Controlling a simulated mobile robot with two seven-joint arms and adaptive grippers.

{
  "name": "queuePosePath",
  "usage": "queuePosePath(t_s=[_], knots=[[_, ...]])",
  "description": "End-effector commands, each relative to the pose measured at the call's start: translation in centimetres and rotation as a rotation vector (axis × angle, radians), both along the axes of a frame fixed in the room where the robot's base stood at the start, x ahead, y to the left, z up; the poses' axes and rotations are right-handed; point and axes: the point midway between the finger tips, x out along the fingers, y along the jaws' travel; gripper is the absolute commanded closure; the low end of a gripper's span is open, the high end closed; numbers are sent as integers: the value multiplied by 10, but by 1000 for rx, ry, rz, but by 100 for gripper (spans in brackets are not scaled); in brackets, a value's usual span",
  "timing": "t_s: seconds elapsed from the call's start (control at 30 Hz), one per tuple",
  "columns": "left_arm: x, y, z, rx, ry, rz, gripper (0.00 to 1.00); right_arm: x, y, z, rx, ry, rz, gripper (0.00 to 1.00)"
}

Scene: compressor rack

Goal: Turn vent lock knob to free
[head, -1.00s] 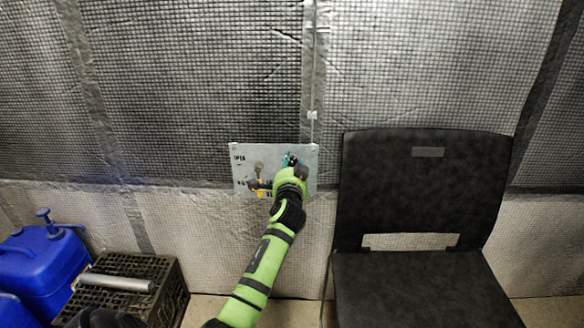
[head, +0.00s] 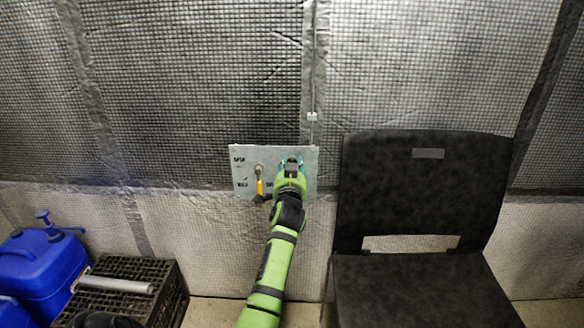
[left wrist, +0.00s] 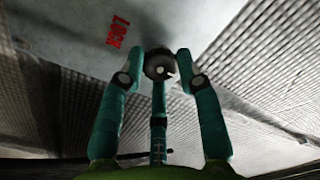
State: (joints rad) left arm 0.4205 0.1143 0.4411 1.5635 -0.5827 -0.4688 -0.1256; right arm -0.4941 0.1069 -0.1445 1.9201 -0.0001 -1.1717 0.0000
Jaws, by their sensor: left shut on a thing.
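A grey metal panel (head: 243,173) is fixed to the wall in the head view. My left gripper (head: 292,162) is at its right part, with the arm coming up from below. In the left wrist view, a round dark knob (left wrist: 159,65) with a small pale mark sits between the teal fingertips of my left gripper (left wrist: 161,64). The gripper is shut on this knob. A red LOCK label (left wrist: 118,30) is on the panel up and left of the knob. In the head view my gripper hides the knob. My right gripper is not in view.
A yellow valve handle (head: 259,187) hangs on the panel just left of my gripper. A black chair (head: 420,190) stands close on the right. A black crate (head: 165,290) and blue jerrycans (head: 50,260) are at lower left. A thin line (head: 314,70) runs up the wall.

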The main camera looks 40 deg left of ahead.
Motion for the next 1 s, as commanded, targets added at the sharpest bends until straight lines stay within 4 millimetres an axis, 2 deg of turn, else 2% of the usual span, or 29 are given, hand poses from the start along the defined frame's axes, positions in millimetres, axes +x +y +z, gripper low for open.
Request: queuePosePath(t_s=[0.27, 0.3, 0.33, 0.37, 0.77, 1.0], knots=[[-1, 1, 1, -2, -4, 3, 98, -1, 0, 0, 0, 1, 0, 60], [-1, 1, 1, -2, -4, 3, 62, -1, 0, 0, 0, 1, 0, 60], [-1, 1, 1, -1, -3, 3, 50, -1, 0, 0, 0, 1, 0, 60], [-1, 1, 1, -1, -3, 3, 42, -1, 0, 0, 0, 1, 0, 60], [-2, -2, 0, -1, -1, 0, 42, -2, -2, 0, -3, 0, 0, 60], [-28, -23, -1, -1, -1, -1, 42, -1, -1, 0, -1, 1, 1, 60]])
